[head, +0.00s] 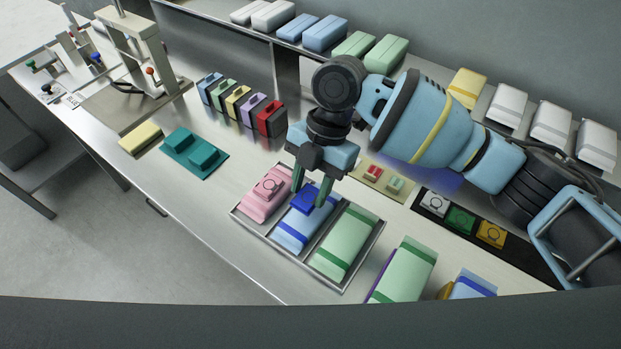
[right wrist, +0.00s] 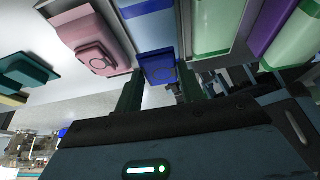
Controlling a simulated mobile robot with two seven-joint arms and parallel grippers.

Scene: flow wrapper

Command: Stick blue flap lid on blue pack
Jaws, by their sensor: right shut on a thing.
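The blue pack (head: 293,233) lies in the middle compartment of a metal tray (head: 342,289), between a pink pack and a green pack. It also shows in the right wrist view (right wrist: 148,18). My right gripper (head: 312,193) is over the far end of the blue pack, pointing down. It is shut on the dark blue flap lid (head: 304,202), which shows between the fingers in the right wrist view (right wrist: 160,68). The lid is at or just above the pack's top; I cannot tell whether they touch. My left gripper is not in view.
The pink pack (head: 262,201) carries a pink lid, and the green pack (head: 344,243) has a dark green band. A black holder with white, green and yellow lids (head: 459,219) is to the right. A teal block (head: 192,153) stands left.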

